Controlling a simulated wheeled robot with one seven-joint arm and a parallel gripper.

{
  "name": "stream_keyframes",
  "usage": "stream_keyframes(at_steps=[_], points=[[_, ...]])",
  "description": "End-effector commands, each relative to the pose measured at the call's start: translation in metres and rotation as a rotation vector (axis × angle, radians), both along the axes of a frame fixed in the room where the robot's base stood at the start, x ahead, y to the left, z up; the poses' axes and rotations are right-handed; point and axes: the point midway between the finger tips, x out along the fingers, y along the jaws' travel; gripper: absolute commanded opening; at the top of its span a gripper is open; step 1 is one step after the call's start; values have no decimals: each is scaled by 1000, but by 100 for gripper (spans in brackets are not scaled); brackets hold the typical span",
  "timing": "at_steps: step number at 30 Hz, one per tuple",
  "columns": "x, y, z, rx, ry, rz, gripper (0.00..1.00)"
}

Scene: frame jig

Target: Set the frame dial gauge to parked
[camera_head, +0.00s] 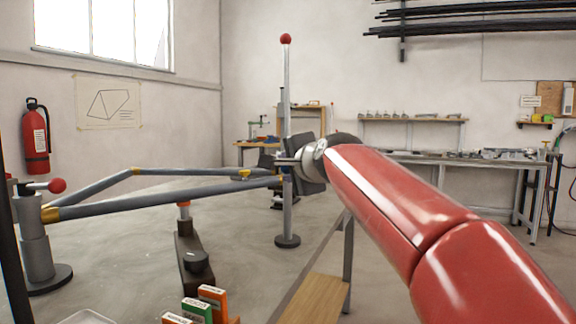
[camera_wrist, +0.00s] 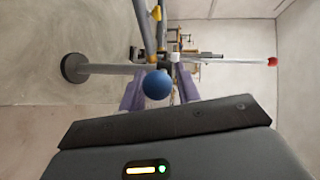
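My gripper (camera_wrist: 161,80) shows two purple fingers spread apart in the wrist view. A blue ball knob (camera_wrist: 157,85) lies in the gap between them, overlapping the left finger in the picture; I cannot tell whether they touch. In the head view my gripper (camera_head: 303,165) is beside the upright post (camera_head: 287,210), at the right end of the grey frame tubes (camera_head: 170,192). The blue knob is hidden there. No dial face is readable in either view, so I cannot tell the gauge's setting.
The post carries a red ball (camera_head: 286,39) on top and stands on a round foot (camera_head: 287,241). A left post with a red-knobbed lever (camera_head: 57,185) holds the tubes. A dark block (camera_head: 195,258) and small boxes (camera_head: 212,298) are in front. A wooden-topped bench (camera_head: 315,298) is near.

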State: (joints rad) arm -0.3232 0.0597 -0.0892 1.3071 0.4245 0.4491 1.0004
Motion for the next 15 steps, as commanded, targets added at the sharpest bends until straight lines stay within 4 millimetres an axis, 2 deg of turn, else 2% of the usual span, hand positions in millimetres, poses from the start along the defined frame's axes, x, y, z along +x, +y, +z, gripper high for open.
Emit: stream_keyframes(at_steps=[3, 11, 15], points=[[6, 3, -1, 0, -1, 0, 33], [8, 3, -2, -1, -2, -1, 33], [8, 3, -2, -1, -2, -1, 16]])
